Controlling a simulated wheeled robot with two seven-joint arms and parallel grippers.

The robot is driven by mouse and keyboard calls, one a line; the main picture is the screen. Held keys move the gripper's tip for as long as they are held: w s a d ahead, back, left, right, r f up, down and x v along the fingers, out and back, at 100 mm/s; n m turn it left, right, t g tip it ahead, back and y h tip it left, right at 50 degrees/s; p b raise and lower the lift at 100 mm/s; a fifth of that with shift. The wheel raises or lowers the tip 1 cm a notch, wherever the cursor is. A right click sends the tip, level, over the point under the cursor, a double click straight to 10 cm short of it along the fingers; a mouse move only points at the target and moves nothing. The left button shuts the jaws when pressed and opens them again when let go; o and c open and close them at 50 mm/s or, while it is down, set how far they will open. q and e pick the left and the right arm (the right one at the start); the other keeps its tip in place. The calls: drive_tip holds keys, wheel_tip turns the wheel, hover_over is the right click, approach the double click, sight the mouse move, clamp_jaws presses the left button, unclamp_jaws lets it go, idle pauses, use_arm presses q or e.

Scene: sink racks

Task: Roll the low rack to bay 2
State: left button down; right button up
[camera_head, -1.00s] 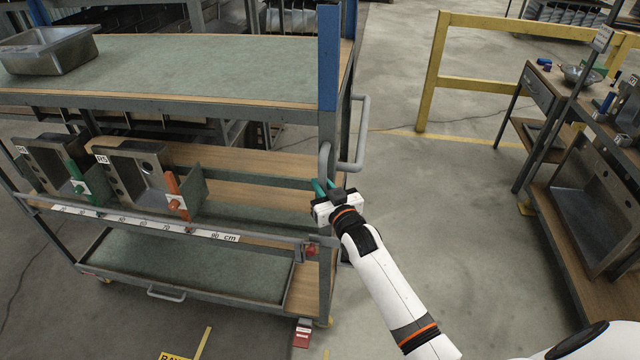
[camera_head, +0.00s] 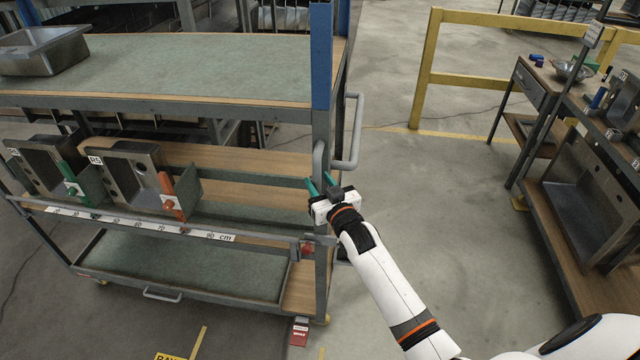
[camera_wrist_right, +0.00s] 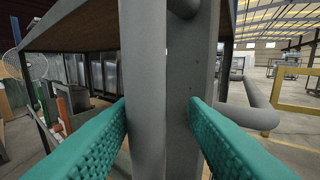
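The wheeled rack (camera_head: 200,104) fills the left of the head view, with a green-topped upper deck, a middle shelf and a low tray shelf. A grey vertical handle bar (camera_head: 318,163) is at its right front post; it shows large in the right wrist view (camera_wrist_right: 143,80). My right gripper (camera_head: 321,183) is at this bar, its green fingers apart, one on each side. In the wrist view a gap shows between bar and right finger; contact with the left finger is unclear. My left gripper is out of view. A floor label reading "BAY" (camera_head: 172,356) is cut off below.
Sink units stand on the middle shelf, one tagged R5 (camera_head: 125,175). A metal basin (camera_head: 42,50) sits on top. A red-and-white block (camera_head: 299,331) is by the rack's right foot. A yellow rail (camera_head: 425,70) and workbench (camera_head: 560,190) stand right; floor between is clear.

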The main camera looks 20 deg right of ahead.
drive_tip(key=shift+a, duration=0.1)
drive_tip(key=shift+s+f, duration=0.1)
drive_tip(key=shift+s, duration=0.1)
drive_tip(key=s+b, duration=0.3)
drive_tip(key=s, duration=0.8)
drive_tip(key=shift+s, duration=0.3)
drive_tip(key=s+a+f+g, duration=0.1)
drive_tip(key=s+f+g, duration=0.2)
drive_tip(key=f, duration=0.8)
drive_tip(key=s+f+g, duration=0.2)
drive_tip(key=s+f, duration=0.2)
drive_tip(key=f, duration=0.8)
drive_tip(key=s+a+f+g, duration=0.1)
drive_tip(key=s+f+g, duration=0.2)
drive_tip(key=f, duration=0.8)
drive_tip(key=s+f+n+g, duration=0.1)
drive_tip(key=s+f+g, duration=0.2)
drive_tip(key=s+f, duration=0.4)
drive_tip(key=s+a+f+n+g+b, duration=0.1)
drive_tip(key=s+f+g, duration=0.2)
drive_tip(key=s+f, duration=0.4)
drive_tip(key=s+a+f+g, duration=0.1)
drive_tip(key=s+f+g, duration=0.2)
drive_tip(key=s, duration=1.6)
wheel_tip(320, 180, down, 5)
drive_tip(key=shift+s+r+n+b, duration=0.1)
drive_tip(key=shift+s+n+b, duration=0.2)
drive_tip(key=shift+n, duration=0.1)
